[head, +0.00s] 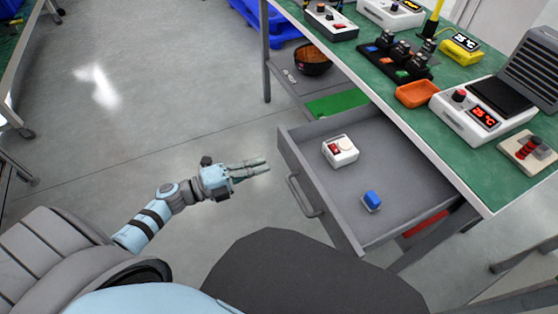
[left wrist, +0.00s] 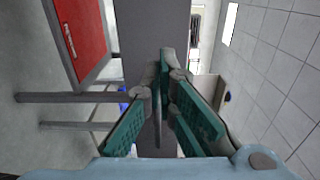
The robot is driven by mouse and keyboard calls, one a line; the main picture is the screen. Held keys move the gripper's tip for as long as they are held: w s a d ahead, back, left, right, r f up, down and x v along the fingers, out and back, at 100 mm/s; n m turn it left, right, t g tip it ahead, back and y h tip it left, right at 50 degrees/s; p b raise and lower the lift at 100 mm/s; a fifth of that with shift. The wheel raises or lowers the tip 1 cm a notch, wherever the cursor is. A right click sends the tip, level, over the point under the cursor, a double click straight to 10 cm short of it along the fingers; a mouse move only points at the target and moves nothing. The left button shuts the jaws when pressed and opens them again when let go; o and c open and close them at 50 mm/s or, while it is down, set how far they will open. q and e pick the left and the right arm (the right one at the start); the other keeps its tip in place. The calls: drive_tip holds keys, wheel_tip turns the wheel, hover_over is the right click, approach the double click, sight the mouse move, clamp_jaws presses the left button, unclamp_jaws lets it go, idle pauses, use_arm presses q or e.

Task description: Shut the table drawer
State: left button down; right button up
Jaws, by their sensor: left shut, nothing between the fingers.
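The grey table drawer (head: 345,208) is pulled out from under the green-topped table (head: 455,145) in the head view. Its bar handle (head: 304,196) is on the front panel facing me. Inside lie a white box with a red switch (head: 340,151) and a small blue object (head: 372,200). My left gripper (head: 264,166) is left of the drawer front, apart from the handle, with its fingers together and empty. In the left wrist view its fingers (left wrist: 165,85) are in front of a grey panel. My right gripper is not in view.
The tabletop carries an orange tray (head: 417,93), a white device with a red display (head: 484,115) and several other instruments. A lower shelf holds a dark bowl (head: 312,60) and a green mat (head: 337,104). Open floor lies left of the drawer. A blue pallet (head: 266,22) stands behind.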

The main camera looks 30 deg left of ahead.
sight(290, 156)
use_arm(q)
drive_tip(key=x, duration=0.6)
